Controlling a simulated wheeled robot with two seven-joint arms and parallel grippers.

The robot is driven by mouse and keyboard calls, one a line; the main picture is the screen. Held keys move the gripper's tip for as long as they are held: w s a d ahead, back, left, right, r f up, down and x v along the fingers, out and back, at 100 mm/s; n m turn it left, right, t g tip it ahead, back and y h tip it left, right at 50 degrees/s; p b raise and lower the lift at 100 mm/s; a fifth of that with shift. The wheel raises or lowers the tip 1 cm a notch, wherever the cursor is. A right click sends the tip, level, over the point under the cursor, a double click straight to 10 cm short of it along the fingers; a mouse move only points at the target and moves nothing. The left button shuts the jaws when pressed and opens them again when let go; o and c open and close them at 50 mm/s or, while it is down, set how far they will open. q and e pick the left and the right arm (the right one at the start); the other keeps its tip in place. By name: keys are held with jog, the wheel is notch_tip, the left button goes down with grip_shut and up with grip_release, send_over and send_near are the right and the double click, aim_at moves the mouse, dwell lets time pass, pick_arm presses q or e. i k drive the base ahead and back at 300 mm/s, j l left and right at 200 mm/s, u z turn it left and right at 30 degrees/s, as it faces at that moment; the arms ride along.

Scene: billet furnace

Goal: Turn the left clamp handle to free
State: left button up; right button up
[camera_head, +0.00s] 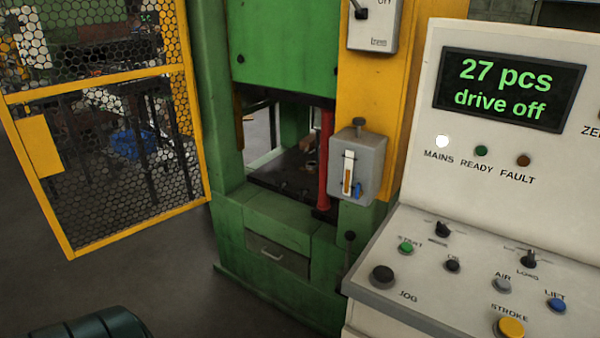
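No handle labelled as the left clamp handle can be made out. A small lever with a black knob (350,237) stands at the front right of the green press (262,215). A grey box (358,165) with a gauge window, a dark knob on top and a small blue part is fixed to the yellow column. Neither of my grippers is in view.
A control panel (392,293) with knobs and buttons fills the right side; its display (509,88) reads "27 pcs drive off". The MAINS lamp (442,141) is lit white. A yellow-framed mesh gate (70,252) stands left. Dark floor (165,270) lies clear before the press.

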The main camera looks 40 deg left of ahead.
aim_at(286, 182)
jog(key=i+j, duration=0.1)
jog(key=j, duration=0.4)
jog(key=i+j, duration=0.1)
jog(key=j, duration=0.35)
jog(key=i+j, duration=0.15)
jog(key=j, duration=0.35)
jog(key=i+j+z, duration=0.1)
jog(key=j, duration=0.35)
jog(key=i+j, duration=0.1)
jog(key=j, duration=0.4)
jog(key=i+j, duration=0.1)
jog(key=j, duration=0.4)
